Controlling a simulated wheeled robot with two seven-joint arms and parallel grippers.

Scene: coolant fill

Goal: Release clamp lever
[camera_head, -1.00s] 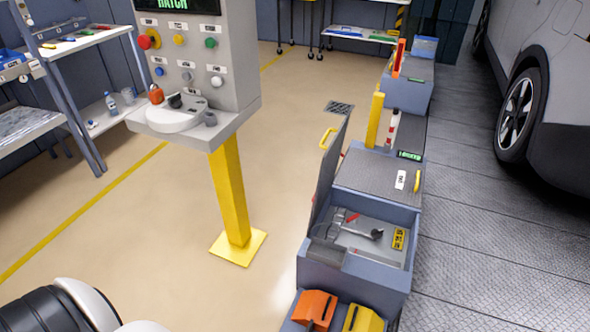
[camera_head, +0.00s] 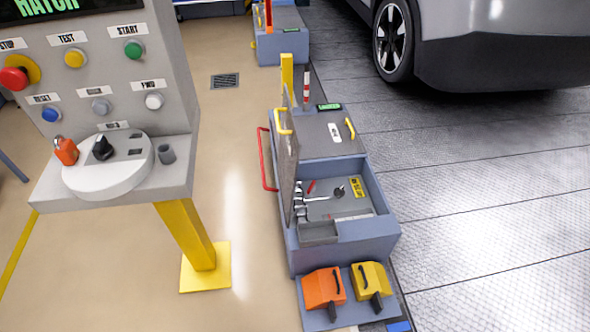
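The grey-blue floor box (camera_head: 345,247) stands right of centre with its hatch lid (camera_head: 289,165) raised upright on the left side. Inside the open compartment is a metal rod or lever (camera_head: 318,199) with a dark round end (camera_head: 339,191). A small red handle (camera_head: 311,187) lies just above it, and metal fittings (camera_head: 300,205) sit at the left wall, partly behind the lid. I cannot tell which of these is the clamp lever. Neither of my grippers shows in the view.
A control pedestal (camera_head: 112,95) with coloured buttons stands at the left on a yellow post (camera_head: 186,236). Orange (camera_head: 323,289) and yellow (camera_head: 371,281) blocks sit before the box. A car (camera_head: 470,45) stands at the upper right. Floor between pedestal and box is clear.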

